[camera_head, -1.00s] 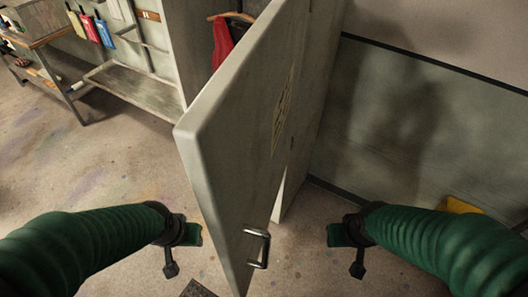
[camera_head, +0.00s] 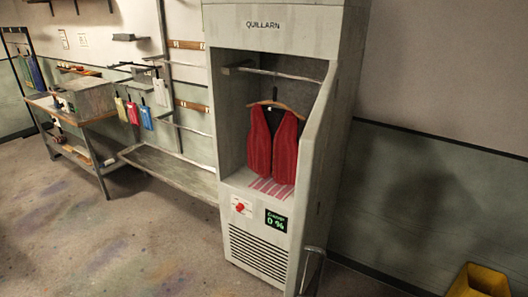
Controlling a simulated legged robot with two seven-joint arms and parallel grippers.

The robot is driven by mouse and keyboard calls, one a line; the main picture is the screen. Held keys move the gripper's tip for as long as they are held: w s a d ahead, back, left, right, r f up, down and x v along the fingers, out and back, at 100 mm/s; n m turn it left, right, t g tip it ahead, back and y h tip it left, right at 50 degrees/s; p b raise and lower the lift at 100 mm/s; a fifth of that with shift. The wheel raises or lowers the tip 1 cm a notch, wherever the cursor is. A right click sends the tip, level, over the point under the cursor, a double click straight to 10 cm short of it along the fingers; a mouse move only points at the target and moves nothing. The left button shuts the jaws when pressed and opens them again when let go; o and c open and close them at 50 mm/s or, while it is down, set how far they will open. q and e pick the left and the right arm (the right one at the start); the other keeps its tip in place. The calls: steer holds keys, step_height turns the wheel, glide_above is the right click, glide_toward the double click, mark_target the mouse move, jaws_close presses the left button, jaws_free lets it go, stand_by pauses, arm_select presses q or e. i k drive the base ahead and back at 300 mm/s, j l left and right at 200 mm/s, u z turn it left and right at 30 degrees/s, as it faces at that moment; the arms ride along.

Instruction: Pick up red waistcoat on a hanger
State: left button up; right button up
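The red waistcoat (camera_head: 260,147) hangs on a wooden hanger (camera_head: 274,104) inside a tall grey cabinet marked QUILLARN (camera_head: 262,42). The hanger hook is up near a metal rail (camera_head: 275,73) across the top of the cabinet's opening. The waistcoat's front faces me, with a dark part between its two red sides. A red and white striped patch (camera_head: 271,188) shows on the cabinet floor below it. Neither of my grippers is in view.
The cabinet door (camera_head: 314,130) stands open along the opening's right side; its metal handle (camera_head: 313,266) is low down. A yellow container (camera_head: 478,283) stands at the lower right. The floor at left is clear.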

mark_target(273, 140)
steer(key=u, duration=1.55)
steer(key=i+j, duration=0.15)
steer(key=i, duration=0.5)
steer(key=i+z, duration=0.05)
